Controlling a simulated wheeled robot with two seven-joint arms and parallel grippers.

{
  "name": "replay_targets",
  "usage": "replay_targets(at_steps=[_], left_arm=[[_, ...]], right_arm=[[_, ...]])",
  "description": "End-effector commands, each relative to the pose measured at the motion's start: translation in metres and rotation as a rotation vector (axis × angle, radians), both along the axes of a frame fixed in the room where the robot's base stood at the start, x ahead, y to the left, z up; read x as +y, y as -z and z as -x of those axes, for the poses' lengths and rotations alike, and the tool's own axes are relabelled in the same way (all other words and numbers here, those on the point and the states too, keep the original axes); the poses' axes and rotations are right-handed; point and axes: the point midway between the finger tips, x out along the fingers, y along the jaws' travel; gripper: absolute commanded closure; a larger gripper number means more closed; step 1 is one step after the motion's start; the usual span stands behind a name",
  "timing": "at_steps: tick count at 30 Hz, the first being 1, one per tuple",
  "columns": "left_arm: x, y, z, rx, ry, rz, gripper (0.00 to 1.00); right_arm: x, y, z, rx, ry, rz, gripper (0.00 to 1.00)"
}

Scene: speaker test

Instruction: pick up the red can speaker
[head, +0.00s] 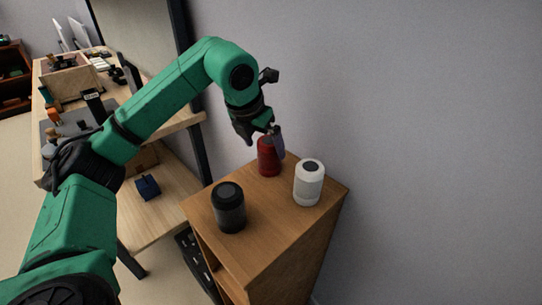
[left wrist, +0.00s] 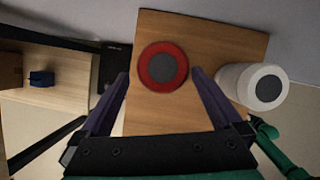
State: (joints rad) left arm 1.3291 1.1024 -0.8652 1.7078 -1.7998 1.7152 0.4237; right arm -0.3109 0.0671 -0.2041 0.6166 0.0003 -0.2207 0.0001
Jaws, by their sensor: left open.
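The red can speaker (head: 267,160) stands upright on a small wooden cabinet (head: 262,225), near its back edge. My left gripper (head: 262,133) is open and above it, pointing down; one finger hides part of the speaker's right side. In the left wrist view the red speaker (left wrist: 147,65), with its dark round top, shows between the two open fingertips (left wrist: 159,75). I cannot tell how far down the fingers reach alongside it. My right gripper is not in view.
A white speaker (head: 308,185) stands close to the right of the red one, and also shows in the left wrist view (left wrist: 232,85). A black speaker (head: 229,209) stands at the front left. The wall (head: 430,120) is behind. A cluttered workbench (head: 165,128) is at left.

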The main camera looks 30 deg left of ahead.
Motion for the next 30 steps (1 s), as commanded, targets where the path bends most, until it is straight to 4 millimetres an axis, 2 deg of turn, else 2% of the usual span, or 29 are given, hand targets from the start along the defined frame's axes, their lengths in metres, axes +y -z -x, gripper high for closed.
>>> replay_targets(at_steps=[10, 17, 18, 20, 24, 26, 30], left_arm=[[-0.004, 0.050, -0.022, 0.001, 0.000, 0.001, 0.00], [-0.005, 0.057, -0.025, -0.001, 0.001, 0.001, 0.00], [-0.005, 0.057, -0.025, -0.001, 0.001, 0.001, 0.04], [-0.005, 0.057, -0.025, -0.001, 0.001, 0.001, 0.27], [-0.005, 0.057, -0.025, -0.001, 0.001, 0.001, 0.80], [-0.004, 0.057, -0.025, -0.001, 0.001, 0.001, 1.00], [-0.004, 0.056, -0.025, -0.003, 0.001, 0.001, 1.00]], right_arm=[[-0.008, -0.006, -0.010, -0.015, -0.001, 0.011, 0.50], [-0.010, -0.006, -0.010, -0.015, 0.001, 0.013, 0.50], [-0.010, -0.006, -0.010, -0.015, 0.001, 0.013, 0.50], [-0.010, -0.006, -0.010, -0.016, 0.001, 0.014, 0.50], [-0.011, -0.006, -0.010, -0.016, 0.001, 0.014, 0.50], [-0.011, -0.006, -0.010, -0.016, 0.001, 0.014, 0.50], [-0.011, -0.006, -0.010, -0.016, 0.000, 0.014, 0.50]])
